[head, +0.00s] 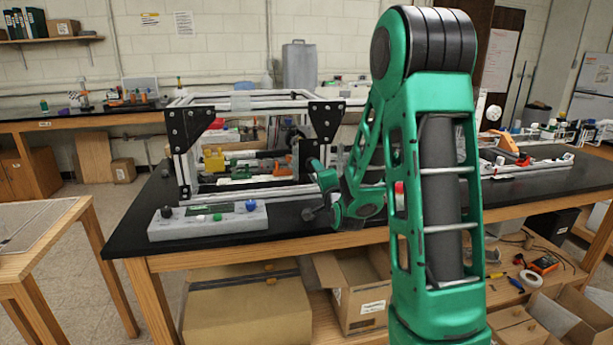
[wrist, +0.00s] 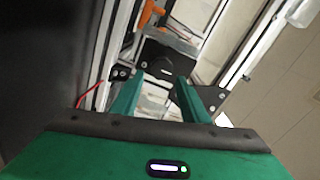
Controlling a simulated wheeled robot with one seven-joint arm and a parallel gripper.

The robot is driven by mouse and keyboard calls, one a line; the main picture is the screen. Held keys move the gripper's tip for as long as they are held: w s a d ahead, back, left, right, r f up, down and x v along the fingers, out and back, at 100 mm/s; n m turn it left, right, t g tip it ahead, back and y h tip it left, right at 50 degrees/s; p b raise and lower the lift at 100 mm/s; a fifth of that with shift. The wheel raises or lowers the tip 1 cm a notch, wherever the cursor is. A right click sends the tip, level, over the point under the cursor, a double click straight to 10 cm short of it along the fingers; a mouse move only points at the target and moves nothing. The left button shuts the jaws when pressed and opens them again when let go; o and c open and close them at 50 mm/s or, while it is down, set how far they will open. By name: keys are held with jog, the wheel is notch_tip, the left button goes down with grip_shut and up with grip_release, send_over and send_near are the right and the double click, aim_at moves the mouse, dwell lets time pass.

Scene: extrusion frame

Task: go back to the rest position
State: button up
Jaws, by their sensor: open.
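My gripper (wrist: 158,98) shows in the wrist view with its two green fingers apart and nothing between them. In the head view my green arm stands at the right of centre and bends down to the left, with its end near the front right corner of the extrusion frame (head: 236,98). The fingertips are hard to make out there. The frame is made of light metal bars with black corner plates and stands on a black-topped bench (head: 130,235). In the wrist view a black plate and metal bars lie beyond the fingers.
A grey block with coloured knobs (head: 208,220) lies at the bench's front left. Yellow and green parts sit inside the frame. More equipment (head: 525,160) stands on the right of the bench. Cardboard boxes (head: 245,305) are below. A wooden table (head: 40,230) stands at the left.

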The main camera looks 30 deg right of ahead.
jog(key=shift+v, duration=0.9)
jog(key=shift+a, duration=0.2)
jog(key=shift+f, duration=0.1)
jog(key=s+f+n+g, duration=0.1)
jog(key=s, duration=0.1)
jog(key=s+f+n+g+y, duration=0.1)
jog(key=s+n+g, duration=0.1)
jog(key=s+f+n+g, duration=0.1)
jog(key=s+g, duration=0.1)
jog(key=s, duration=0.1)
jog(key=shift+a+f+n, duration=0.2)
jog(key=shift+a+n, duration=0.05)
jog(key=shift+n, duration=0.15)
jog(key=s+a+f+n+g+y, duration=0.1)
jog(key=s+a+n+g, duration=0.1)
jog(key=s, duration=0.9)
jog(key=s+a+n+g+y, duration=0.2)
jog(key=s+g, duration=0.4)
jog(key=s, duration=0.6)
jog(key=s+a+f+n+g+y, duration=0.1)
jog(key=s+a+n+g+y, duration=0.1)
jog(key=s, duration=1)
jog(key=a+n+g, duration=0.1)
jog(key=a+g, duration=0.1)
jog(key=a, duration=0.1)
jog(key=shift+a+f+n, duration=0.3)
jog(key=shift+n, duration=0.1)
